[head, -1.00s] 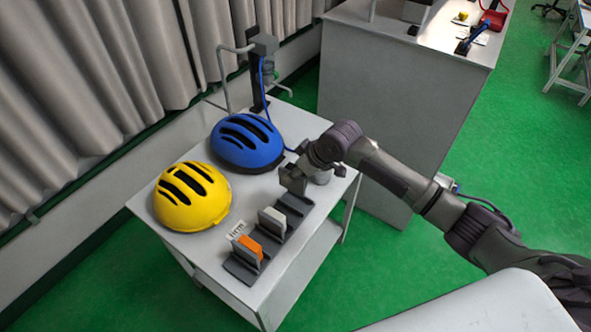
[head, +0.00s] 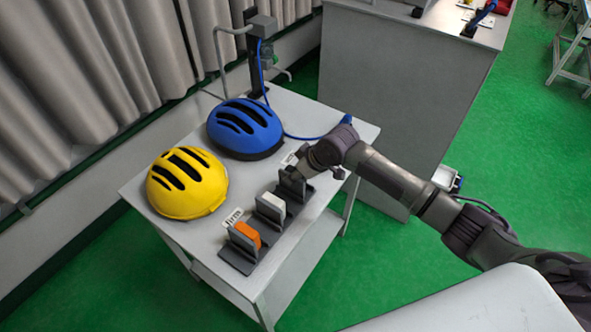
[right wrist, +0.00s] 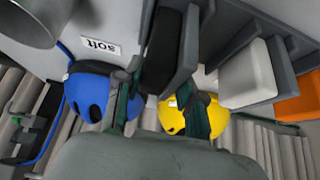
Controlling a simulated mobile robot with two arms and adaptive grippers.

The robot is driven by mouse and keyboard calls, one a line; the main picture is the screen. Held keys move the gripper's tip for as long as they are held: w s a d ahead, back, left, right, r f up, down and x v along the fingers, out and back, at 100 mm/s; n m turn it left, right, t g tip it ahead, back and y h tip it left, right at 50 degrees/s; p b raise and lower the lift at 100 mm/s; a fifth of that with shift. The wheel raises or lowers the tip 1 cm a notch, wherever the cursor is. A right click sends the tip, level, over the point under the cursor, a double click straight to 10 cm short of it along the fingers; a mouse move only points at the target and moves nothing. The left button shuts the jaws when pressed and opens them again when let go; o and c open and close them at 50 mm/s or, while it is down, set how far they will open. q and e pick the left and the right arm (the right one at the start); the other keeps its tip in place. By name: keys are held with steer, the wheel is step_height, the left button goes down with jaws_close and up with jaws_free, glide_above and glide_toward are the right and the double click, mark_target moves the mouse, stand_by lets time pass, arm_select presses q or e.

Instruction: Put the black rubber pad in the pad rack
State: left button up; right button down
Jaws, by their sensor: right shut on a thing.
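The grey pad rack (head: 272,232) stands along the right side of the small table. It holds an orange pad (head: 246,235) in the near slot and a white pad (head: 271,204) in the middle one. My right gripper (head: 297,174) is at the far slot, shut on the black rubber pad (right wrist: 163,45). The pad is upright between the fingers, beside a grey rack wall (right wrist: 186,50) in the right wrist view. Its lower edge is hidden, so I cannot tell whether it rests on the slot floor. My left gripper is not in view.
A yellow helmet (head: 187,184) and a blue helmet (head: 245,128) sit left of the rack. A white "soft" label (right wrist: 100,46) stands near the far slot, another label (head: 233,217) near the orange pad. A blue cable and a dark post (head: 262,60) are behind.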

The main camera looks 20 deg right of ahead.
steer(key=shift+f, duration=0.2)
steer(key=c, duration=0.6)
jaws_free()
steer(key=v, duration=1.2)
